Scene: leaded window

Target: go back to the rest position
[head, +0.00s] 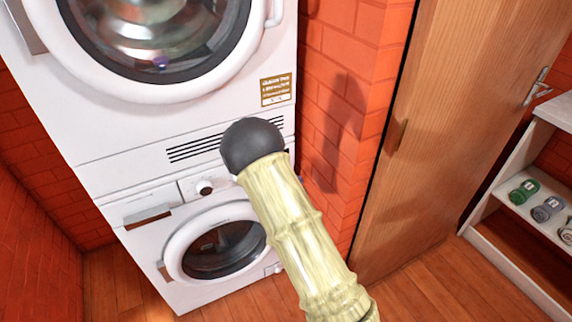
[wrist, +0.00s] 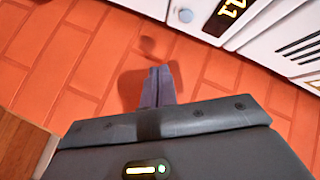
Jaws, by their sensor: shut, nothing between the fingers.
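My gripper (wrist: 160,84) shows in the wrist view, pointing toward an orange brick wall (wrist: 60,50). Its two dark fingers are together, with nothing held between them. Its shadow falls on the bricks around the fingertips. In the head view a pale, ridged link of my arm with a dark round end rises from the bottom, and the gripper itself cannot be made out there.
Two white front-loading machines are stacked at the left, an upper one (head: 110,130) and a lower one (head: 150,268). A wooden door (head: 450,110) stands right of the brick wall. A white shelf (head: 512,212) with several small items is at far right. Wooden floor (head: 400,275) lies open before the door.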

